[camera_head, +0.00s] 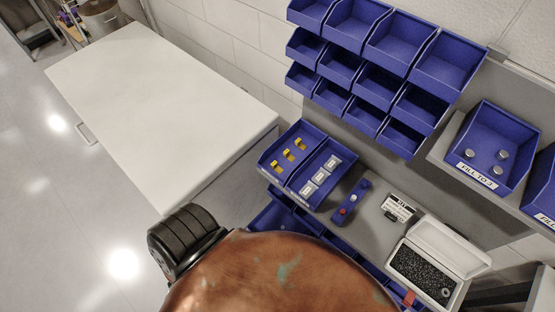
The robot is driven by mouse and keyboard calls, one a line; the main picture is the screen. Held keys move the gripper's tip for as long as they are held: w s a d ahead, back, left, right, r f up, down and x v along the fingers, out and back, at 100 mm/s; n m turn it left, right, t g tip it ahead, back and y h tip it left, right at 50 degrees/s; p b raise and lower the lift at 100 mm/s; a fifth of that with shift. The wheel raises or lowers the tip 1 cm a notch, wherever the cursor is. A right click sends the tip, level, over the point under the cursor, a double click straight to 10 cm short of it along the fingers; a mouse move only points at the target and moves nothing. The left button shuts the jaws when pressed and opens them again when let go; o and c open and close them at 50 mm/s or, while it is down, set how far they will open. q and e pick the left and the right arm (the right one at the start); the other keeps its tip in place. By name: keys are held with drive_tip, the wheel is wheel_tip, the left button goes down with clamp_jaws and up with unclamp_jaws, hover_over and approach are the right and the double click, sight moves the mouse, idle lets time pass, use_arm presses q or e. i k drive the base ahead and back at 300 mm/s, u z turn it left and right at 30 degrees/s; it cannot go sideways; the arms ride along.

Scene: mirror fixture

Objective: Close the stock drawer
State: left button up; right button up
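A blue open drawer or bin (265,218) shows just below the front edge of the grey workbench (375,215), to the right of the white cabinet. It looks pulled out past the bench edge, but how far I cannot tell. A large rounded copper-coloured shape with green patches fills the bottom middle of the head view and hides most of it. Another bit of blue shows to the right behind this shape. Neither of my gripper's fingertips can be made out in the head view.
A white cabinet (150,110) with a side handle (86,133) stands at left. Blue bins (364,60) hang on the wall. Two trays (291,153) with yellow and white parts and a white open box (437,262) sit on the bench. Floor at left is clear.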

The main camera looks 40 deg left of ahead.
sight(274, 216)
drive_tip(key=u, duration=0.2)
drive_tip(key=k, duration=1)
drive_tip(key=u, duration=0.75)
drive_tip(key=k, duration=0.5)
drive_tip(key=z, duration=1.15)
drive_tip(key=i, duration=0.35)
drive_tip(key=u, duration=1.45)
